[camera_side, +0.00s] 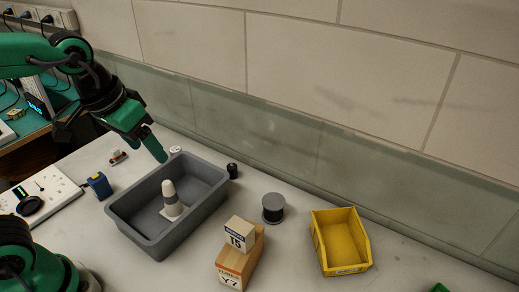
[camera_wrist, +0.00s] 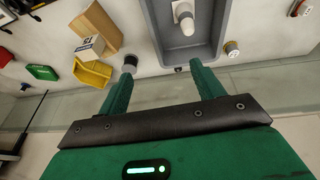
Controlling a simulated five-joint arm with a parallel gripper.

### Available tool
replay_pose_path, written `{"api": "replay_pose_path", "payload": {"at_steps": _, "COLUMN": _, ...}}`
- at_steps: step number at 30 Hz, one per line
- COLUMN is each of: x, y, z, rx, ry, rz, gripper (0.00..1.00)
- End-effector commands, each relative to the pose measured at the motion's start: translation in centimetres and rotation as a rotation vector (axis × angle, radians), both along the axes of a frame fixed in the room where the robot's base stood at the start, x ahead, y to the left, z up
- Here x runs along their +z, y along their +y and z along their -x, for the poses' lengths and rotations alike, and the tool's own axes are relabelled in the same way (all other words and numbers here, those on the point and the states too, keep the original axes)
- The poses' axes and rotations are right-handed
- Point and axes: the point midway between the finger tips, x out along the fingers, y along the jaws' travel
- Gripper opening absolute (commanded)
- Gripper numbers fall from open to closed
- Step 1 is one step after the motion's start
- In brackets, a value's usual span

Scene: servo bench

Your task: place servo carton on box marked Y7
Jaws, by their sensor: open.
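In the side view, a tan box marked Y7 (camera_side: 233,271) stands on the bench at bottom centre. A small carton (camera_side: 240,234) with a white label and dark band rests on top of it, apart from my gripper. The wrist view shows the carton (camera_wrist: 90,47) against the tan box (camera_wrist: 98,26) at upper left. My gripper (camera_side: 153,145) is raised above the far left part of the grey tub in the side view. In the wrist view its two green fingers (camera_wrist: 162,90) are spread wide with nothing between them.
A grey tub (camera_side: 120,215) holds a white cone-shaped item (camera_side: 170,200). A dark spool (camera_side: 273,207) and a yellow bin (camera_side: 342,241) stand to the right of the boxes. A wall runs along the back.

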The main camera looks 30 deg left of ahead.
Motion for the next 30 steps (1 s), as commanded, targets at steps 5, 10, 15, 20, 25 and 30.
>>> {"api": "replay_pose_path", "payload": {"at_steps": 5, "x": -0.3, "y": 3.5, "z": 2.3, "rx": 0.015, "ry": -0.089, "rz": -0.025, "gripper": 0.67}}
{"api": "replay_pose_path", "payload": {"at_steps": 10, "x": -0.8, "y": 5.5, "z": 3.9, "rx": 0.019, "ry": -0.148, "rz": -0.053, "gripper": 0.67}}
{"api": "replay_pose_path", "payload": {"at_steps": 15, "x": -1.2, "y": 6.3, "z": 4.7, "rx": 0.02, "ry": -0.174, "rz": -0.07, "gripper": 0.67}}
{"api": "replay_pose_path", "payload": {"at_steps": 20, "x": -1.2, "y": 6.4, "z": 4.7, "rx": 0.018, "ry": -0.176, "rz": -0.073, "gripper": 0.67}}
{"api": "replay_pose_path", "payload": {"at_steps": 25, "x": -1.2, "y": 6.4, "z": 4.7, "rx": 0.017, "ry": -0.175, "rz": -0.072, "gripper": 0.67}}
{"api": "replay_pose_path", "payload": {"at_steps": 30, "x": -1.2, "y": 6.4, "z": 4.7, "rx": 0.018, "ry": -0.175, "rz": -0.072, "gripper": 0.67}}
